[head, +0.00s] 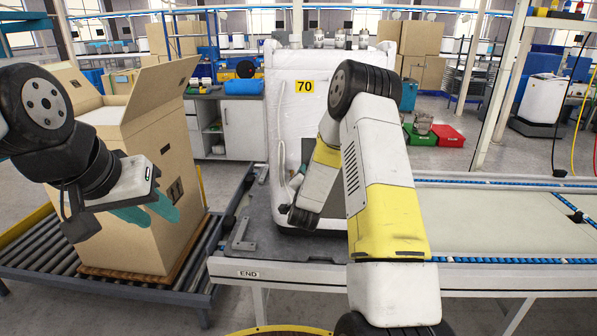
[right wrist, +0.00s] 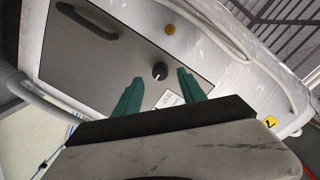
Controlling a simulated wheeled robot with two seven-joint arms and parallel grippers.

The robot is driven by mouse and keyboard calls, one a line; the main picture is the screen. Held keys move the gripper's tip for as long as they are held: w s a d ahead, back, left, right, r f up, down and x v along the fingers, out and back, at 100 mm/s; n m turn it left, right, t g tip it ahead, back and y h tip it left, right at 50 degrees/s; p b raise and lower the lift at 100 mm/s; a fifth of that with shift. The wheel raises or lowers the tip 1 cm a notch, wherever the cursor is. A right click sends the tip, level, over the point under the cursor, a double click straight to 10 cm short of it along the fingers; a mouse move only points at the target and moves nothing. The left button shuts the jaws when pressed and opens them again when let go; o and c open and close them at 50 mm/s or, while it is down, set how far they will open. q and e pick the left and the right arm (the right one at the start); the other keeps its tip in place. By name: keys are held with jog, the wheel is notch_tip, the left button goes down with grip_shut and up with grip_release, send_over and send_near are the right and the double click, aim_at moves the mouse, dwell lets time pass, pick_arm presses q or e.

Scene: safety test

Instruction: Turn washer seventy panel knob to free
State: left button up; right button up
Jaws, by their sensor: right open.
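My right gripper (right wrist: 160,77) is open, with one teal finger on each side of the knob in that view; contact cannot be told. A small white label (right wrist: 168,99) lies beside the knob. My left gripper (head: 152,212) is open and empty at the left, in front of the cardboard box, far from the washer.
An open cardboard box (head: 140,245) stands on a roller conveyor (head: 50,262) at left. A belt conveyor (head: 500,222) runs to the right. White hoses (right wrist: 255,55) run along the washer's side.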

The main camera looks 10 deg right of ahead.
jog(key=shift+v, duration=2.1)
